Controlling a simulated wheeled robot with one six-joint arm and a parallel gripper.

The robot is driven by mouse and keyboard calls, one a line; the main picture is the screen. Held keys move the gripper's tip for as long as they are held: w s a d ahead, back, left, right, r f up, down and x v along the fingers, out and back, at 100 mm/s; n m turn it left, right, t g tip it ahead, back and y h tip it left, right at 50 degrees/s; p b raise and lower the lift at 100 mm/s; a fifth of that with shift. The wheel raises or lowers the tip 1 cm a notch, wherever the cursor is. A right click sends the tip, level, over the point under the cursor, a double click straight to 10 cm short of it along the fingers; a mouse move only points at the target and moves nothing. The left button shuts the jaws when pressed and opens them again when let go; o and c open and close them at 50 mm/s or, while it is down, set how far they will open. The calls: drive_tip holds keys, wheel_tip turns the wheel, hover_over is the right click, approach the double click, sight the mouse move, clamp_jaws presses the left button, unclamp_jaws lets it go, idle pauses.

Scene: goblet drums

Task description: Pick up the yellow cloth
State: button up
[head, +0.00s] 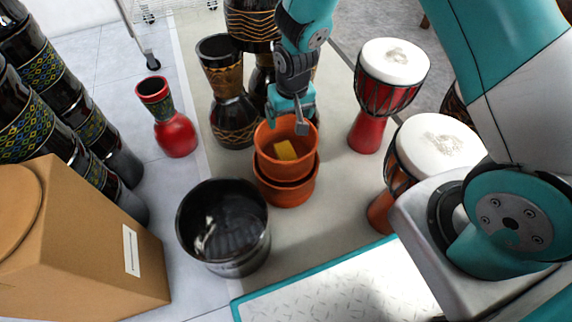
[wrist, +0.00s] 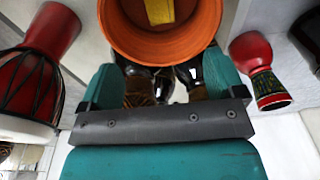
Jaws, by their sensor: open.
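The yellow cloth (head: 285,150) lies inside the upper of two stacked orange pots (head: 287,183). In the wrist view the yellow cloth (wrist: 159,10) shows at the top edge, inside the round orange pot (wrist: 160,42), and is partly cut off by the frame. My gripper (head: 293,118) is above the far rim of the pot, pointing downward. In the wrist view my gripper (wrist: 160,85) has its two fingers spread wide, with nothing between them touching the cloth. The gripper is apart from the cloth. The cloth's lower side is hidden.
A red goblet drum (head: 389,82) stands right of the pots, a small red drum (head: 173,130) at the left. A dark carved drum (head: 228,100) stands close behind. Bare mat lies right of the pots.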

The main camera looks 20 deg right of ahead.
drive_tip(key=b, duration=0.8)
hover_over(286, 152)
drive_tip(key=s, duration=0.1)
wheel_tip(286, 152, down, 13)
drive_tip(key=shift+f, duration=0.1)
drive_tip(key=f+b, duration=0.2)
drive_tip(key=w+f+b, duration=0.1)
drive_tip(key=f+b, duration=0.1)
drive_tip(key=f, duration=0.1)
drive_tip(key=shift+f, duration=0.15)
drive_tip(key=c, duration=1.1)
wheel_tip(286, 152, up, 20)
drive_tip(key=p, duration=1.1)
